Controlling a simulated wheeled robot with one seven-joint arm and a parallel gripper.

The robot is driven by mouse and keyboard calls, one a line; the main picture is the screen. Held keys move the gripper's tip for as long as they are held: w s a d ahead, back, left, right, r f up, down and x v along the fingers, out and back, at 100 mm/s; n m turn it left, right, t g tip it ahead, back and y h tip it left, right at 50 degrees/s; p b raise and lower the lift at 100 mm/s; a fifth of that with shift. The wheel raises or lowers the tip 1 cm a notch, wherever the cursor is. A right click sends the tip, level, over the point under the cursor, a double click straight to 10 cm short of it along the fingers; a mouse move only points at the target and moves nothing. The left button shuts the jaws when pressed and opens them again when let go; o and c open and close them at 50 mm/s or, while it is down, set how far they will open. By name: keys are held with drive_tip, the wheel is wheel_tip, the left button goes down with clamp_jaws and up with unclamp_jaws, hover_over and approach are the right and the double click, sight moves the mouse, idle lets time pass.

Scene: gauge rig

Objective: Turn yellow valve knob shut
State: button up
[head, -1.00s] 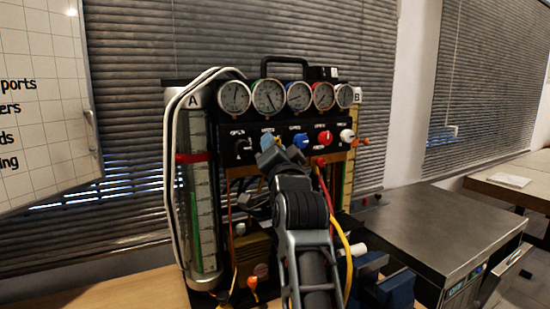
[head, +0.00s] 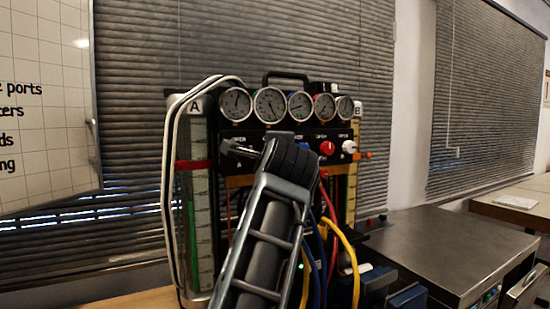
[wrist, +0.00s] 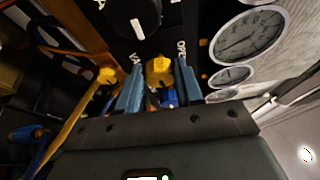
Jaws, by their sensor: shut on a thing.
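The yellow valve knob (wrist: 160,70) shows in the wrist view, on the black panel beside the black knob (wrist: 138,18) with a white pointer. My gripper (wrist: 159,66) has its two blue-grey fingers on either side of the yellow knob, shut on it. In the head view my wrist and arm cover the yellow knob and most of the gripper. An "OPEN" label is beside the knob in the wrist view; the knob's exact angle is hard to read.
Red (head: 327,148) and white (head: 349,147) knobs sit to the right on the panel. Several gauges, including one at the left (head: 236,102), line its top. Yellow (head: 347,245) and blue hoses hang below. A metal-topped unit (head: 450,245) stands at the right.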

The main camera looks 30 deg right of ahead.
drive_tip(key=shift+d+m+g, duration=0.1)
drive_tip(key=shift+m+g, duration=0.2)
drive_tip(key=shift+m, duration=0.4)
drive_tip(key=o, duration=1)
drive_tip(key=shift+o, duration=0.2)
drive_tip(key=b+v, duration=0.1)
drive_tip(key=v, duration=0.7)
drive_tip(key=shift+w, duration=0.1)
